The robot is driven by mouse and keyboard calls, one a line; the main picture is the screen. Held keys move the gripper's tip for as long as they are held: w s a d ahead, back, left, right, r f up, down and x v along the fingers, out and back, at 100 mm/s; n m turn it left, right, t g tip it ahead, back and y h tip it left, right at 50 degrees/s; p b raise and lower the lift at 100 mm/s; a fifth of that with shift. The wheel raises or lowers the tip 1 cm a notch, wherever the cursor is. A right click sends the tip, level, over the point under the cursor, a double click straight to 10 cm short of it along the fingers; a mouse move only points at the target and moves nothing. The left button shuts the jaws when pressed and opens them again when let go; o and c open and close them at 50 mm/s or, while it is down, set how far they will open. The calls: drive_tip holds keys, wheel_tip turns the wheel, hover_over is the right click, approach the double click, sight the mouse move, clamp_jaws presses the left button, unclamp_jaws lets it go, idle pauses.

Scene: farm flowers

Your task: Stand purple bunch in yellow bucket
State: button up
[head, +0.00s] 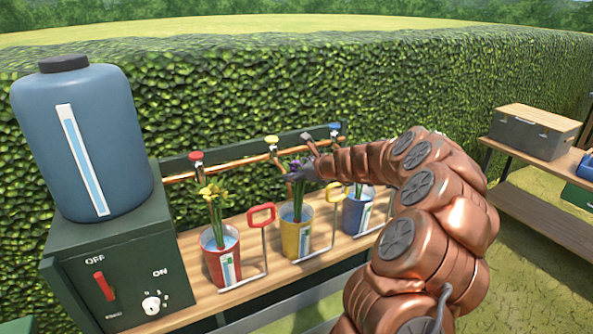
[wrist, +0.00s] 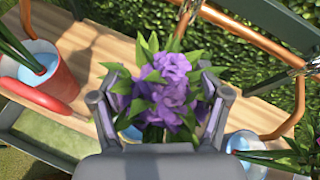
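The purple bunch (head: 296,172) stands upright with its green stems reaching down into the yellow bucket (head: 291,240), which holds water. The bucket stands on the wooden bench between a red and a blue bucket. My gripper (head: 306,170) is at the blooms, above the bucket. In the wrist view, the purple blooms (wrist: 172,82) sit between the two widely spread fingers of my gripper (wrist: 165,90). The fingers look open, one on each side of the bunch. The yellow bucket is mostly hidden there behind the blooms and gripper.
The red bucket (head: 222,264) holds yellow flowers; the blue bucket (head: 357,215) stands right, partly behind my arm. A copper pipe (head: 235,163) with taps runs behind. A red handle (head: 261,216) rises between buckets. A blue tank (head: 85,140) stands left.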

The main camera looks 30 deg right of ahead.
drive_tip(key=shift+o, duration=1.3)
drive_tip(key=v, duration=1.2)
